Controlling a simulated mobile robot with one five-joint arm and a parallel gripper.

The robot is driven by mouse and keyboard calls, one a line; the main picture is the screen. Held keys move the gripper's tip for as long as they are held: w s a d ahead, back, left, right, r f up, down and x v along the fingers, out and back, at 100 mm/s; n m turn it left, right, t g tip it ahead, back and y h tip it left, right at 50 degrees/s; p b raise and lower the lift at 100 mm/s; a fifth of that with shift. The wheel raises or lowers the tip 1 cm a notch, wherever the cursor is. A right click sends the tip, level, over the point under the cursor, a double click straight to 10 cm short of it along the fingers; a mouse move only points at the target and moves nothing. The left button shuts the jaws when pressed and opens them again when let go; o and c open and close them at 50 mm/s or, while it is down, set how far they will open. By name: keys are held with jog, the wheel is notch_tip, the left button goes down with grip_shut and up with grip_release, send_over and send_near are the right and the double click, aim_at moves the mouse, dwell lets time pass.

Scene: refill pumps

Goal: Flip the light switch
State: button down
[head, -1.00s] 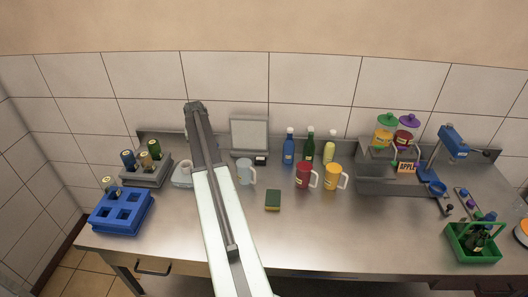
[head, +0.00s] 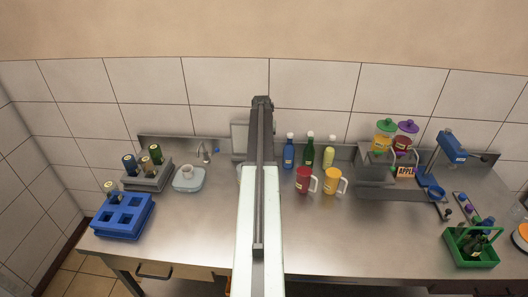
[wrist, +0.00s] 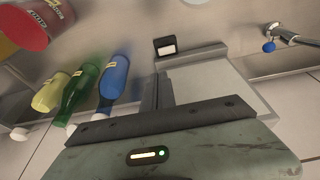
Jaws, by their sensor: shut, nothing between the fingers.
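No light switch can be made out for certain in either view. A pale square panel (head: 239,138) stands at the back of the counter, partly hidden behind my arm; it also shows in the wrist view (wrist: 235,85). A small black block with a white face (wrist: 166,47) sits by the panel in the wrist view; my arm hides it in the head view. My gripper (head: 262,102) is shut and empty, in front of the tiled wall and just right of the panel in the picture. Its fingers show in the wrist view (wrist: 157,90).
Blue (head: 288,152), green (head: 309,153) and yellow (head: 328,153) bottles stand close to the right. Red (head: 303,180) and yellow (head: 331,181) mugs stand before them. A tap (head: 204,152) and small basin (head: 188,179) are left. The front counter is mostly clear.

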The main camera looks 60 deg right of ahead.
jog(key=b+x, duration=0.8)
jog(key=a+b+x, duration=0.1)
jog(key=b+x, duration=0.3)
jog(key=x, duration=0.1)
jog(key=shift+s+f, duration=0.15)
jog(key=shift+s, duration=0.1)
jog(key=shift+f, duration=0.15)
jog(key=shift+s+f+b, duration=0.1)
jog(key=shift+f+b, duration=0.25)
jog(key=shift+b, duration=0.15)
jog(key=shift+r, duration=0.15)
jog(key=shift+w+a+r+p, duration=0.1)
jog(key=shift+w+r+p, duration=0.05)
jog(key=shift+w+p, duration=0.15)
jog(key=shift+w+a+r+p, duration=0.15)
jog(key=shift+w, duration=0.2)
